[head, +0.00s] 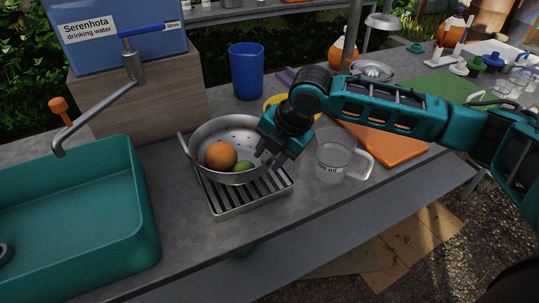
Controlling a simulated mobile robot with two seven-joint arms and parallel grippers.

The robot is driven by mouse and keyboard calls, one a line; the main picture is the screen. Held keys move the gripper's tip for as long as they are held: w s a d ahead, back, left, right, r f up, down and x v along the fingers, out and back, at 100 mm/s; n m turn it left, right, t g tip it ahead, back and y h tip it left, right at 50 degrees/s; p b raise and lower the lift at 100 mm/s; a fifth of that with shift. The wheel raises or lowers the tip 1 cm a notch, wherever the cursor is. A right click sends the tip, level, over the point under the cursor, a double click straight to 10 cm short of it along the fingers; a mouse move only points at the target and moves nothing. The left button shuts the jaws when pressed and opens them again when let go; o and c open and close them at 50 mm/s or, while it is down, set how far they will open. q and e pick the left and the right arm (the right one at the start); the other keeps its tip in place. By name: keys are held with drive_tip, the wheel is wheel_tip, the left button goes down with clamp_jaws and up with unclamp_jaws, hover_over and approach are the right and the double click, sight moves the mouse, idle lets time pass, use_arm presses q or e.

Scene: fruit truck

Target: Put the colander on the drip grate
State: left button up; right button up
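The grey metal colander (208,133) holds an orange (220,156) and a green lime (243,167). It overlaps the back part of the slotted metal drip grate (250,197) on the counter. I cannot tell whether it rests on the grate or hangs just above it. One loop handle shows at its left side; its right side is partly hidden by my gripper. My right gripper (267,156) is at the colander's right rim, fingers pointing down. Whether its fingers are closed on the rim or handle is not clear. My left gripper is out of view.
A teal sink (132,200) with a tap (132,68) lies left of the grate. A clear measuring jug (333,158) stands close to its right, before an orange board (395,148). A blue cup (246,72) stands behind the colander. The counter's front strip is clear.

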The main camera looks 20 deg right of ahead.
drive_tip(key=p+v, duration=0.1)
drive_tip(key=v, duration=1)
drive_tip(key=shift+p, duration=0.3)
drive_tip(key=shift+d+r, duration=0.1)
